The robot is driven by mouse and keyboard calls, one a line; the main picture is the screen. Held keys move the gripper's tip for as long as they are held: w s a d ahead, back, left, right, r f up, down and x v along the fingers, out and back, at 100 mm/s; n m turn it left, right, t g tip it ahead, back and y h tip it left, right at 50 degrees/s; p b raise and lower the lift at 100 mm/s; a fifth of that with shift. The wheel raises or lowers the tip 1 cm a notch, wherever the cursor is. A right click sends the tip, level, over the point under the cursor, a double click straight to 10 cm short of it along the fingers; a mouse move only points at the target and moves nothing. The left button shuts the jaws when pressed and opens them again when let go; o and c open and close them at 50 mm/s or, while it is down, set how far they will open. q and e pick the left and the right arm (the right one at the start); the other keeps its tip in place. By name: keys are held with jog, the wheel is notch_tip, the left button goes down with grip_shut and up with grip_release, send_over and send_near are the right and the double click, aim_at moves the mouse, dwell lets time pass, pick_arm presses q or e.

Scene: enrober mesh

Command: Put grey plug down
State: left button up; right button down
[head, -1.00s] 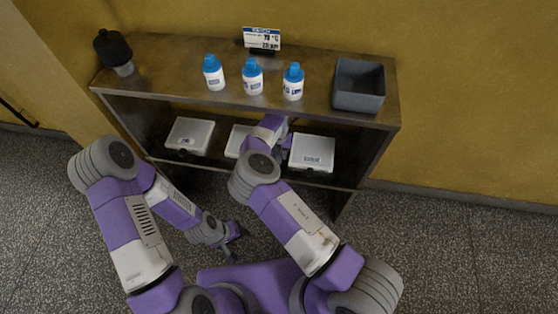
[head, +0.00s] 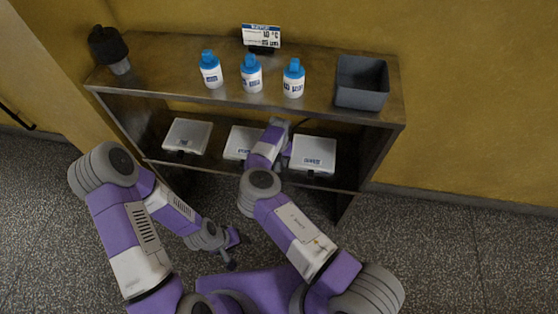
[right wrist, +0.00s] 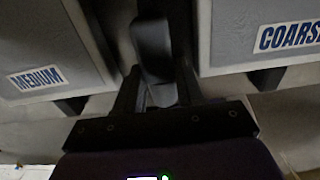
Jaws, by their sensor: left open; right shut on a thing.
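My right gripper (right wrist: 160,88) is shut on a dark grey plug (right wrist: 152,45) between two pale boxes. The left one is marked MEDIUM (right wrist: 38,78) and the right one COARSE (right wrist: 288,36). In the head view my right arm reaches into the lower shelf (head: 225,172), and its fingers and the plug are hidden there. I cannot tell whether the plug touches the shelf. My left gripper (head: 233,251) is open and empty, low in front of the shelf unit.
Three blue-capped white bottles (head: 251,78), a grey bin (head: 361,84), a dark-topped container (head: 109,48) and a small sign (head: 261,37) stand on the top board (head: 160,75). Another pale box (head: 187,136) sits at the lower left. The shelf's side panel (head: 378,155) bounds the right.

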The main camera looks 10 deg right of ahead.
jog(key=c, duration=0.7)
grip_release()
jog(key=shift+f, duration=0.15)
notch_tip(320, 180, up, 8)
jog(key=p, duration=0.2)
jog(key=shift+f+p, duration=0.1)
jog(key=shift+p, duration=0.2)
jog(key=shift+s, duration=0.1)
